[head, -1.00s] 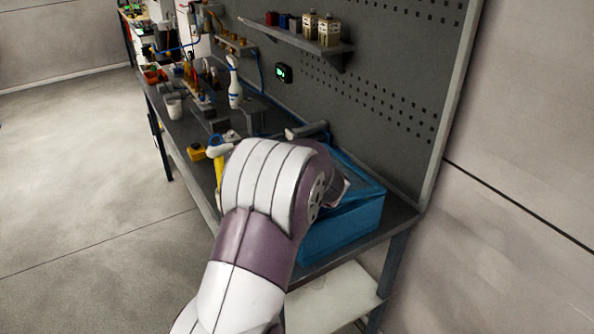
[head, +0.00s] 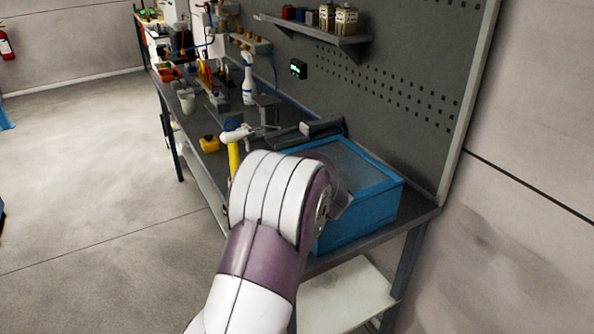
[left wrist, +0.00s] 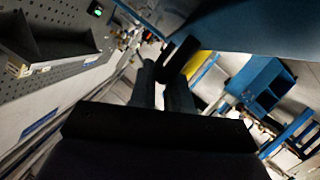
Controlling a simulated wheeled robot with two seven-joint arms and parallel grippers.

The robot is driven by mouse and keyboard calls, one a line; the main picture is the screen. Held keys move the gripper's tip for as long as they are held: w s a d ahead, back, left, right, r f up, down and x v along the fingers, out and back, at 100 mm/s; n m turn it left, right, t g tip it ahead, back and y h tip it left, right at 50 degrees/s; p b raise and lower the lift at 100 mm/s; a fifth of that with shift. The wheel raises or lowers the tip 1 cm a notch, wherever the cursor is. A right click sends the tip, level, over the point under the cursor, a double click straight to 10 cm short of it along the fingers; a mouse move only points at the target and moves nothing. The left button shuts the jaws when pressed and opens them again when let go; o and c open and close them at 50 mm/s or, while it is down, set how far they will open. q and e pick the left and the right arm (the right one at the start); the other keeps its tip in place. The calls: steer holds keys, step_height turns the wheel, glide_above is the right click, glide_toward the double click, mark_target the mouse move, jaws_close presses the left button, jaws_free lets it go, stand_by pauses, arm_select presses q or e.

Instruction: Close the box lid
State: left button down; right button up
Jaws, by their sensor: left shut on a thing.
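The blue box (head: 365,223) stands on the near end of the workbench. Its top is a grey panel in a blue frame, which looks like the lid (head: 350,162); it appears nearly flat, and I cannot tell whether it is fully down. My white and purple left arm crosses in front of the box's near left part and hides that corner; the fingers are hidden in the head view. In the left wrist view my left gripper (left wrist: 165,88) is shut on a dark piece (left wrist: 180,56) at its fingertips, beside a broad blue surface (left wrist: 265,22). My right gripper is not in view.
A yellow-handled hammer (head: 234,155) and a yellow tape measure (head: 209,144) lie left of the box. A spray bottle (head: 248,82) stands farther back. The pegboard (head: 400,75) with a shelf (head: 312,30) rises behind.

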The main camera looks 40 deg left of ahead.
arm_select(q)
steer(key=c, duration=1.4)
jaws_free()
steer(key=shift+s+f, duration=0.1)
steer(key=shift+f, duration=0.2)
steer(key=shift+o, duration=1.2)
steer(key=shift+a+f, duration=0.1)
steer(key=shift+a, duration=0.2)
steer(key=v, duration=1.2)
steer(key=shift+d+p, duration=0.3)
steer(key=shift+p, duration=0.05)
